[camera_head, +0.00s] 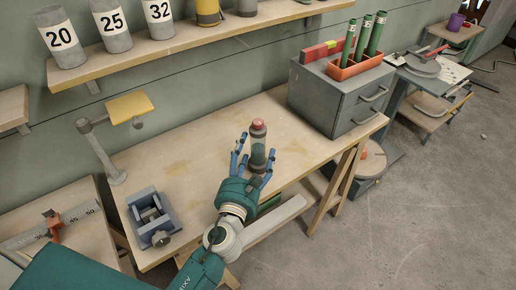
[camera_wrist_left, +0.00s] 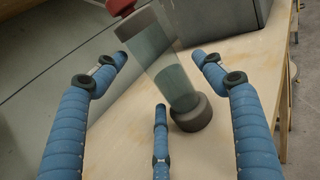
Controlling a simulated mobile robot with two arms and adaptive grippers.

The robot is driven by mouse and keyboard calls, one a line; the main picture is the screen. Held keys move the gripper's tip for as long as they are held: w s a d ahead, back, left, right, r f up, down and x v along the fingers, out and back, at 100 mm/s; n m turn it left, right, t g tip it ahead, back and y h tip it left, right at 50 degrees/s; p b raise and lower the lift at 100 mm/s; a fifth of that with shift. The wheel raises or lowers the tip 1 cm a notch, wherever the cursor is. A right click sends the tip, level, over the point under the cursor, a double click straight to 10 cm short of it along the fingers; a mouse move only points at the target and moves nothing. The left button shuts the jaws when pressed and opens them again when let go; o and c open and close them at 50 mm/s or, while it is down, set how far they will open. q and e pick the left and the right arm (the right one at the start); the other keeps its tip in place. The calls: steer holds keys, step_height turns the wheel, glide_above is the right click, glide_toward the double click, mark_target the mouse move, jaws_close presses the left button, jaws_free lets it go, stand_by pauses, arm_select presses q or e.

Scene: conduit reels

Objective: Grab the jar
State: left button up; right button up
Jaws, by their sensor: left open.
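The jar (camera_head: 258,146) is a clear cylinder with dark grey end collars and a red top. It stands upright on the wooden workbench (camera_head: 205,160). My left gripper (camera_head: 254,163) is open, with blue fingers spread on either side of the jar. In the left wrist view the jar (camera_wrist_left: 172,70) stands just beyond the fingertips, and the open left gripper (camera_wrist_left: 163,75) has nothing shut in it. I cannot tell whether any finger touches the jar. My right gripper is not in view.
A grey drawer cabinet (camera_head: 335,100) stands on the bench right behind the jar, with an orange tray of green tubes on top. A grey vise (camera_head: 152,217) sits at the bench's left end. A shelf with numbered cylinders (camera_head: 110,25) hangs above. The bench middle is clear.

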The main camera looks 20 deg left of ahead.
arm_select(q)
steer(key=shift+w+a, duration=0.1)
steer(key=shift+w, duration=0.65)
steer(key=shift+w+f, duration=0.1)
steer(key=shift+w, duration=0.45)
steer(key=shift+s, duration=0.1)
steer(key=c, duration=1.2)
steer(key=shift+c, duration=1)
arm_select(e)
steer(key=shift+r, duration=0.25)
